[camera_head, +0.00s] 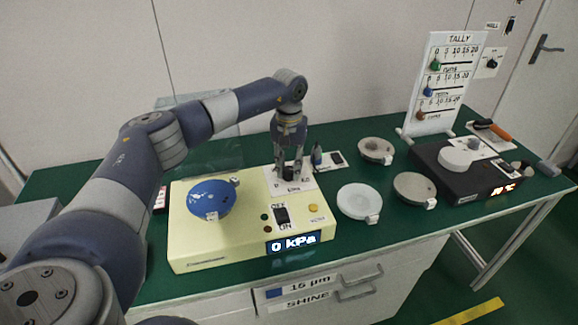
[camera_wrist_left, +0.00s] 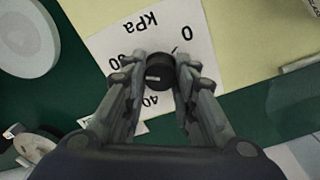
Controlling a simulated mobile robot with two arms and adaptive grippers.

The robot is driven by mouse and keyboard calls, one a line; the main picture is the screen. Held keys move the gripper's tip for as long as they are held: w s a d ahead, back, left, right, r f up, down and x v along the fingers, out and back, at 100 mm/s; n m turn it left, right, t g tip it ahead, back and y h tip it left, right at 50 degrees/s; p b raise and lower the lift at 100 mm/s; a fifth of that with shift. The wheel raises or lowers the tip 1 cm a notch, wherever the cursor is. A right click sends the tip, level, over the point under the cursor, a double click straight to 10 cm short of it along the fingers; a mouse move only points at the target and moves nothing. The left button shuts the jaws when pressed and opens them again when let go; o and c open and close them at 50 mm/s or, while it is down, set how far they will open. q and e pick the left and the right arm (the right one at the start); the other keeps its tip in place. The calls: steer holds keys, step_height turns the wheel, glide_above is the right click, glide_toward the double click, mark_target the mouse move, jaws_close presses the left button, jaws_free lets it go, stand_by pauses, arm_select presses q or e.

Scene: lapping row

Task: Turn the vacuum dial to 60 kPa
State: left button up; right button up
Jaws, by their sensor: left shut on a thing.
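The vacuum dial is a small black knob (camera_wrist_left: 160,70) on a white scale card (camera_head: 305,182) on top of the cream vacuum box (camera_head: 190,250). The box's display (camera_head: 293,242) reads 0 kPa. My left gripper (camera_head: 289,165) comes down from above and is shut on the knob, one finger on each side. In the left wrist view the card shows kPa, 0, 40 and a partly covered number; the fingers hide other marks. A small pale mark shows on the knob. My right gripper is not in view.
A blue round piece (camera_head: 210,198) sits on the box's left, and an OFF/ON switch (camera_head: 281,215) in front of the dial. Several round plates, including a white one (camera_head: 358,201), lie to the right. A black machine (camera_head: 455,178) and tally board (camera_head: 441,85) stand farther right.

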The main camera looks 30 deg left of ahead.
mark_target(289, 169)
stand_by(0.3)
arm_select(q)
steer(key=o, duration=1.1)
step_height(289, 169, up, 12)
steer(key=shift+r, duration=0.1)
